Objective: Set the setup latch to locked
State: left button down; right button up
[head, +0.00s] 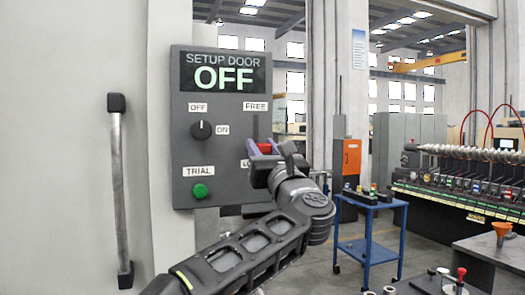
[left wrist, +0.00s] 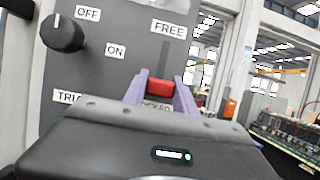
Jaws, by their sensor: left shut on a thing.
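The dark control panel (head: 218,150) carries a display reading "SETUP DOOR OFF". The setup latch has a red handle (head: 264,148) on the panel's right side, below the "FREE" label (head: 256,106). In the left wrist view the red handle (left wrist: 161,88) sits low on its slot, close above the lower label, which is partly hidden. My left gripper (head: 263,149) has its purple fingers on either side of the handle and is shut on it. The fingers also show in the left wrist view (left wrist: 160,90). My right gripper is not in view.
A black knob (head: 201,130) between "OFF" and "ON" points up toward "OFF". A green button (head: 200,191) sits under "TRIAL". A vertical door handle (head: 118,190) is at the left. A blue cart (head: 368,245) and machinery stand at the right.

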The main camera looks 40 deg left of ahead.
aim_at(265, 153)
pick_arm(q)
jog(key=c, duration=1.4)
grip_release()
jog(key=shift+w+f, duration=0.1)
jog(key=shift+f, duration=0.25)
jog(key=o, duration=0.4)
jog(key=shift+r, duration=0.15)
jog(key=b+v, duration=0.3)
jog(key=v, duration=0.4)
jog(key=shift+s+d, duration=0.25)
jog(key=shift+d, duration=0.05)
